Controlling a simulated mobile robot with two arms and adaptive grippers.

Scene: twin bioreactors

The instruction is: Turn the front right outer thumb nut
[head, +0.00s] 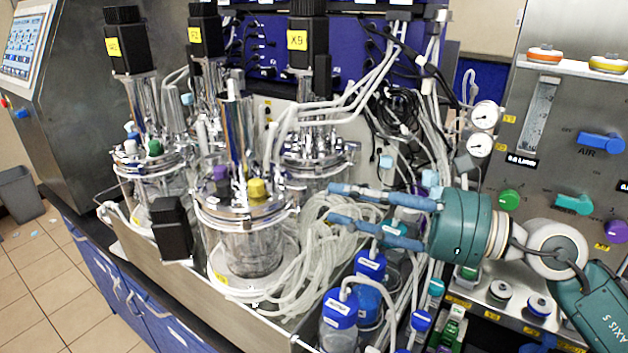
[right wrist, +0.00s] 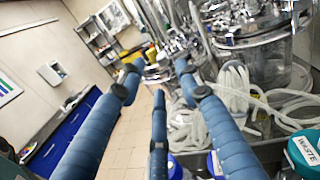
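The front glass vessel (head: 245,250) has a shiny metal lid (head: 215,207) with small fittings around its rim. Thumb nuts are too small to tell apart from these fittings, so I cannot single out the front right outer one. My right gripper (head: 333,204) comes in from the right, with its blue-wrapped fingers spread and nothing between them. In the head view its fingertips lie just right of the lid rim, apart from it, over coiled clear tubing. The right wrist view shows the spread fingers (right wrist: 158,80), with vessels and tubing beyond them. My left gripper is not in view.
Coiled tubing (head: 310,255) crowds the space right of the front vessel. Blue-capped bottles (head: 340,312) stand below my right gripper. A black block (head: 171,229) is at the vessel's left. A control panel (head: 555,185) with knobs stands at the right.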

